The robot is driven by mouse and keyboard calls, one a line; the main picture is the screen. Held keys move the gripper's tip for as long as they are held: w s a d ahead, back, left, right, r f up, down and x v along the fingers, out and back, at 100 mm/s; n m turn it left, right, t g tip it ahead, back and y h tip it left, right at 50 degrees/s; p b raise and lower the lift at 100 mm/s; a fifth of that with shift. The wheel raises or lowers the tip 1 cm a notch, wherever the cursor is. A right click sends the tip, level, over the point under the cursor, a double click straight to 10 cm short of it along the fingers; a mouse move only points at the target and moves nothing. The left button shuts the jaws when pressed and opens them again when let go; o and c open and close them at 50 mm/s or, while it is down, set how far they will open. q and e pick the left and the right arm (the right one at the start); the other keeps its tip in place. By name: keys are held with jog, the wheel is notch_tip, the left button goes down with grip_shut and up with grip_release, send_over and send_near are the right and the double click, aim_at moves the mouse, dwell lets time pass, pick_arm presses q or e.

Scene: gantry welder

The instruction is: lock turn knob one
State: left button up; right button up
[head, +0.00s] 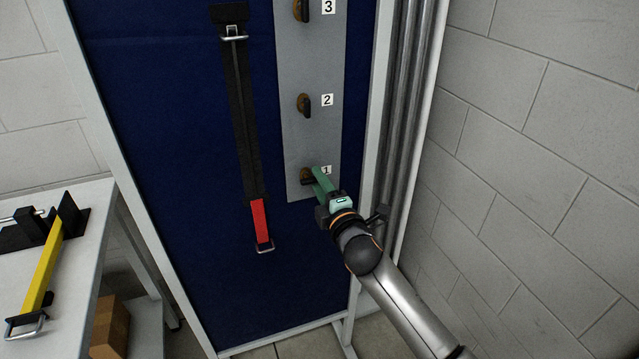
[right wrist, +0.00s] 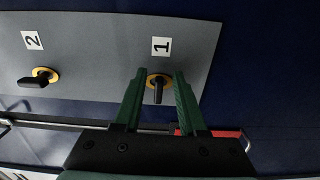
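Turn knob one is a black handle on a yellow round base, next to the label 1 on a grey plate (head: 309,140). In the head view the knob (head: 306,176) is partly hidden by my right gripper (head: 317,178). In the right wrist view the knob (right wrist: 158,88) sits between the two green fingers of my right gripper (right wrist: 160,82). The fingers are apart, with a gap on each side of the handle. The handle points toward the gripper's palm in that view. My left gripper is not in view.
Knob two (head: 304,105) and knob three (head: 302,10) are above on the same plate. A black strap with a red end (head: 261,222) hangs left on the blue panel (head: 190,150). Grey pipes (head: 404,110) stand right. A table (head: 85,240) with a yellow tool (head: 42,270) is at left.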

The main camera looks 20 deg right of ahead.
jog(key=s, duration=1.2)
jog(key=shift+s+d, duration=0.25)
jog(key=s+a+f+m+g+y+p, duration=0.1)
jog(key=s+a+f+m+g+p, duration=0.2)
jog(key=s+f+m+g, duration=0.5)
jog(key=s+f+m, duration=0.8)
jog(key=s+f, duration=0.5)
jog(key=f, duration=0.4)
jog(key=shift+s+a+f+g+y, duration=0.35)
jog(key=shift+s+g+y, duration=0.05)
